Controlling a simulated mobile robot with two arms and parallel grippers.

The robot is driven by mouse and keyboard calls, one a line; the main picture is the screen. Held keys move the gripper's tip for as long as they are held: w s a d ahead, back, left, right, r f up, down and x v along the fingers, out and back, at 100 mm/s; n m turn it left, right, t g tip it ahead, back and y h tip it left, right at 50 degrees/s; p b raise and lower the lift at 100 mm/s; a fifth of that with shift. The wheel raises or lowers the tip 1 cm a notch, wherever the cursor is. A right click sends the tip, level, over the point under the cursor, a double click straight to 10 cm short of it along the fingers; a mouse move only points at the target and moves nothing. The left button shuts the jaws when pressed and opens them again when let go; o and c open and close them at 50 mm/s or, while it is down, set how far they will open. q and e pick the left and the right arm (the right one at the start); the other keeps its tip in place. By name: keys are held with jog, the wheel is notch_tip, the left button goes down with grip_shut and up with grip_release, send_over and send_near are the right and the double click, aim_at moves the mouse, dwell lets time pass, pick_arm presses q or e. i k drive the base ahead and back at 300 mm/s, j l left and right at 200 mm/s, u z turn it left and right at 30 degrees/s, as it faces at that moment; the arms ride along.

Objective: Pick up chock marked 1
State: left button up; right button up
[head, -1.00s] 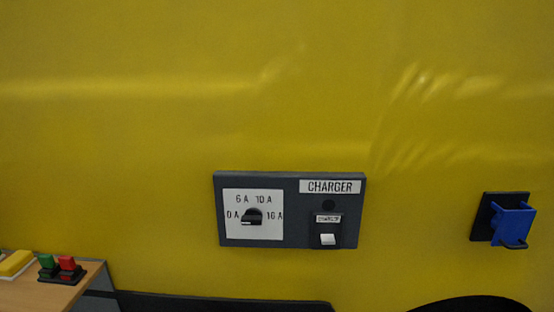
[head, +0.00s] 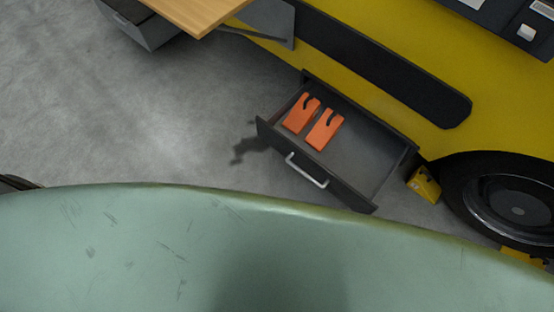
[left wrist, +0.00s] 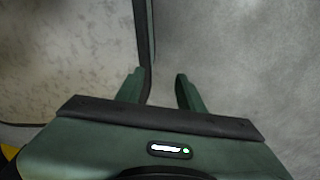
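A yellow chock (head: 424,184) with dark marks sits on the floor between the open drawer and the wheel in the head view. A second yellow chock (head: 522,257) shows in part at the wheel's other side, partly cut off by my green body. I cannot read a number on either one. My left gripper (left wrist: 158,92) is open and empty in the left wrist view, its two fingers apart over grey surfaces split by a dark strip. No chock shows between the fingers. My right gripper is in neither view.
An open drawer (head: 375,208) with two orange slotted pieces (head: 302,113) juts out beside the yellow vehicle side (head: 420,140). A black wheel (head: 470,190) stands at right. A wooden tabletop (head: 190,12) is at the top. Grey floor (head: 130,130) lies clear at left.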

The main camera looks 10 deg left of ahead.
aim_at(421, 181)
jog(key=z, duration=1.45)
jog(key=i+l, duration=0.1)
jog(key=l, duration=0.2)
jog(key=i+l+u, duration=0.15)
jog(key=l, duration=0.4)
jog(key=i+u, duration=0.05)
